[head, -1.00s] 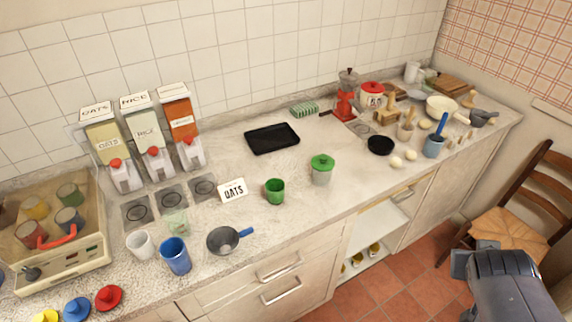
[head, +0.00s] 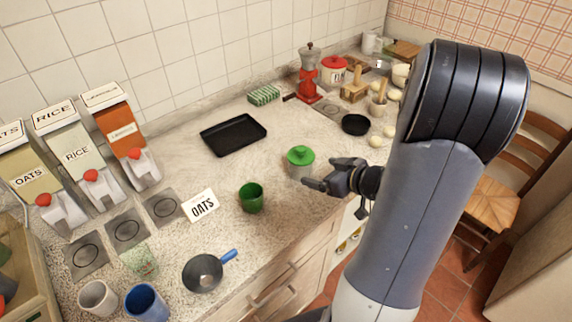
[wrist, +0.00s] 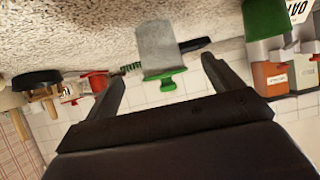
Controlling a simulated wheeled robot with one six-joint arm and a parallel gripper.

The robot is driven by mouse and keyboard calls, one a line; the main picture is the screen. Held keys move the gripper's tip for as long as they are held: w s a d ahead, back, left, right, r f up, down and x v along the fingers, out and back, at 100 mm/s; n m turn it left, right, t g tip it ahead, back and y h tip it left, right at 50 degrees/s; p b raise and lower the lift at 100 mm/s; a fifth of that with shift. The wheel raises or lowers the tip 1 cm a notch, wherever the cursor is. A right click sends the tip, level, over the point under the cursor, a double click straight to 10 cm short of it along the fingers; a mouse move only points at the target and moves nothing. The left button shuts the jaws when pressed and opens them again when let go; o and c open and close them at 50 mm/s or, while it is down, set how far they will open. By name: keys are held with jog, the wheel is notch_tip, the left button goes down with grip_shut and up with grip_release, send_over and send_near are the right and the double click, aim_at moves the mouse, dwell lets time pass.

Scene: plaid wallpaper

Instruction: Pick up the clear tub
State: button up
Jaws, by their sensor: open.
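The clear tub (head: 300,170) with a green lid stands upright on the counter in the head view, just left of my gripper (head: 321,174). My gripper is open and empty, reaching in from the right, and its fingers point toward the tub. In the wrist view, which is upside down, the tub (wrist: 161,46) shows ahead between the two spread fingers (wrist: 163,72). I cannot tell how wide the gap to it is; no contact shows.
A green cup (head: 251,198) stands left of the tub and a black tray (head: 233,134) lies behind it. A small black pan (head: 355,125) is to the right. The counter around the tub is clear.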

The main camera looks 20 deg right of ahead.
aim_at(301, 164)
jog(key=x, duration=0.9)
jog(key=shift+w, duration=0.5)
jog(key=shift+c, duration=0.2)
jog(key=shift+r, duration=0.1)
jog(key=c, duration=1.1)
